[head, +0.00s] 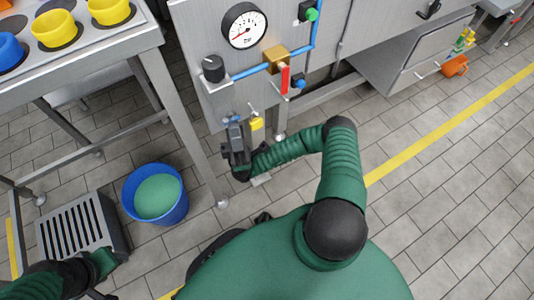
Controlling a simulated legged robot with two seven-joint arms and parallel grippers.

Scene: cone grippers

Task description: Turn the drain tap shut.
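A small tap with a yellow handle (257,124) sits low under the grey panel, and I take it for the drain tap; its spout and how far it is turned are too small to tell. My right gripper (236,132) is just left of the yellow handle, pointing up toward the panel's lower edge. It is dark and small here, and I cannot tell whether its fingers are apart or whether they touch the tap. My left arm (75,275) is at the lower left, far from the panel; its fingers do not show.
The panel has a pressure gauge (244,26), a black knob (213,68), a brass valve with a red lever (285,79) and a blue pipe (250,71). A steel table (120,45) holds coloured cups.

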